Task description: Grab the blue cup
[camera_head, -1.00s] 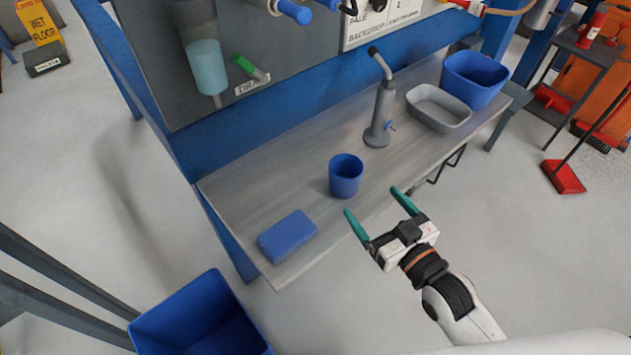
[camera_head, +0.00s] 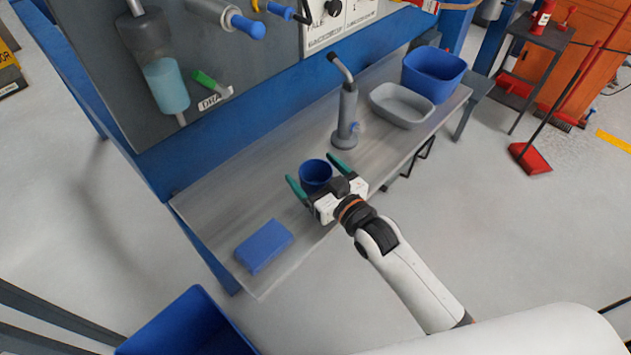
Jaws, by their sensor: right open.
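The blue cup (camera_head: 315,172) stands upright on the grey shelf (camera_head: 225,200). My right gripper (camera_head: 314,170) is open, with its green fingers pointing toward the back of the shelf, one on each side of the cup. The gripper's body hides the lower front of the cup. I cannot tell whether the fingers touch it. My left gripper is not in view.
A blue block (camera_head: 263,246) lies on the shelf left of the cup. A grey dispenser (camera_head: 346,115) with a bent spout stands behind it. A grey tub (camera_head: 402,105) and a blue bin (camera_head: 433,74) are at the right. Another blue bin (camera_head: 185,325) stands below at front left.

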